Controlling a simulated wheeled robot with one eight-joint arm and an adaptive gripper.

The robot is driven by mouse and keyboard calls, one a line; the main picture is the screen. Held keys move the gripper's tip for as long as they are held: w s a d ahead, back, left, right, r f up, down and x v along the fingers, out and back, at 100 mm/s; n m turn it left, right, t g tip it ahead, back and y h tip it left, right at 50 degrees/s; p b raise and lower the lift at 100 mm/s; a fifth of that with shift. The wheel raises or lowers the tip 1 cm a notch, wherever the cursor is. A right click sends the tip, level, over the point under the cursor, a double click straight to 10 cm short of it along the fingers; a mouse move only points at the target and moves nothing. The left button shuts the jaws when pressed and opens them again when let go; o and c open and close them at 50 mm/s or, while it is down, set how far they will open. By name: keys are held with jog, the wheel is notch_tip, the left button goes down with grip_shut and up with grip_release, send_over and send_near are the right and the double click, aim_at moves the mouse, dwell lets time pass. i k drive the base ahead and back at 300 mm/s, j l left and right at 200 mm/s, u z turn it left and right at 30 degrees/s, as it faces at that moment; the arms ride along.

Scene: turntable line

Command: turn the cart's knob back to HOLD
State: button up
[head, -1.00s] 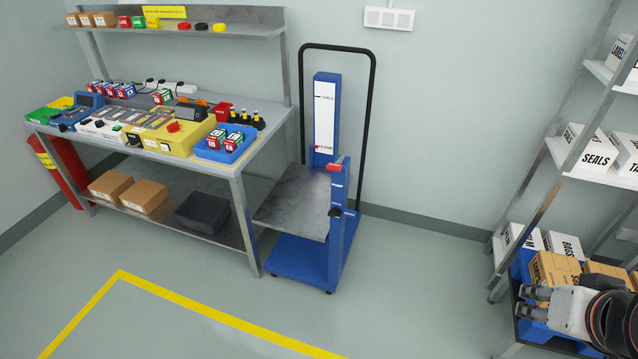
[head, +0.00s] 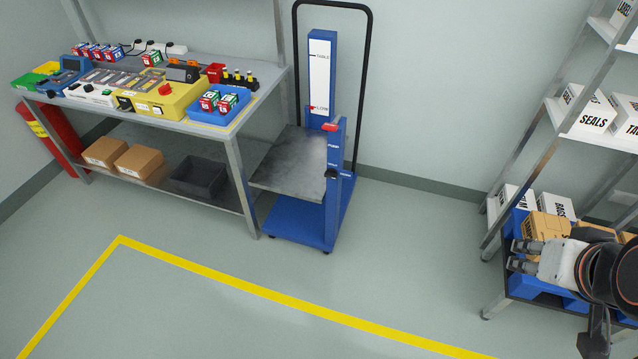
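The blue cart (head: 299,222) stands on the floor just right of the workbench, with a grey platform (head: 290,160) and a black push handle. A short blue post at its front right carries a black knob (head: 331,174), with small white labels above and below it. The labels and the knob's setting are too small to read. A red piece (head: 330,127) tops this post. My gripper (head: 524,256) is at the right edge, in front of the shelf rack, far from the knob. Its two fingers are apart and nothing shows between them.
The workbench (head: 256,90) at left holds devices, a yellow box and a blue tray. The shelf rack (head: 492,222) with boxes stands at right, close to my arm. The floor between is clear, with yellow tape lines (head: 270,293).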

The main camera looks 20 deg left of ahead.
aim_at(331, 173)
jog(key=l+u, duration=0.1)
jog(key=u, duration=0.35)
jog(key=l+u, duration=0.1)
jog(key=u, duration=0.35)
jog(key=l+u, duration=0.15)
jog(key=u, duration=0.25)
jog(key=i, duration=0.05)
